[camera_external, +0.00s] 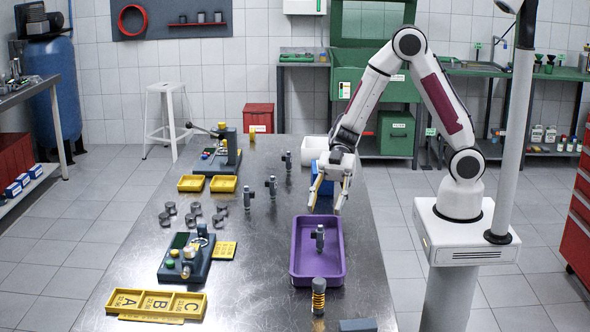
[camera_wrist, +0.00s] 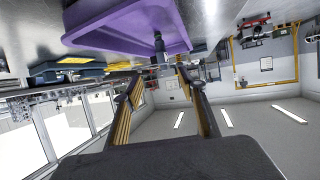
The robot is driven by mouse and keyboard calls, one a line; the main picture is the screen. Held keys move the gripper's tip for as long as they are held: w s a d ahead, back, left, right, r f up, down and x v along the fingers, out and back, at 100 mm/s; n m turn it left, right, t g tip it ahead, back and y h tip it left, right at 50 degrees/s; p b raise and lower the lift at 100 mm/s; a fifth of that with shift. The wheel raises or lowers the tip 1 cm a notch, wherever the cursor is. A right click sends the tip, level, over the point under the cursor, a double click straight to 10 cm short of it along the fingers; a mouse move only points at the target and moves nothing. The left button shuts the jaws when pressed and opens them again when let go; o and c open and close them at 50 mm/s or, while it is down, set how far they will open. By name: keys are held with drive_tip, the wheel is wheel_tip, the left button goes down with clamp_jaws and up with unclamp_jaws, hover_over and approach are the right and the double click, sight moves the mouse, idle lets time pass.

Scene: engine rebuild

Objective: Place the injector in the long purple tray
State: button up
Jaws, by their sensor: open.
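The long purple tray (camera_external: 294,262) lies on the metal table in front of my arm; in the wrist view its purple wall (camera_wrist: 110,25) fills the top. A dark grey injector (camera_external: 319,237) stands upright in the tray, and its end also shows between my fingers in the wrist view (camera_wrist: 158,44). My gripper (camera_external: 325,208) is open and empty, pointing down over the tray's far end, apart from the injector. Its two fingers also show spread in the wrist view (camera_wrist: 160,73). Three similar injectors stand upright on the table: one far back (camera_external: 288,160), one in the middle (camera_external: 271,186), one nearer (camera_external: 247,200).
A spring damper (camera_external: 318,297) stands just before the tray. Grey cylindrical parts (camera_external: 194,210), yellow trays (camera_external: 223,184) and a fixture (camera_external: 186,258) occupy the left. The table between fixture and tray is clear.

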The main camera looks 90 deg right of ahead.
drive_tip(key=shift+v, duration=2)
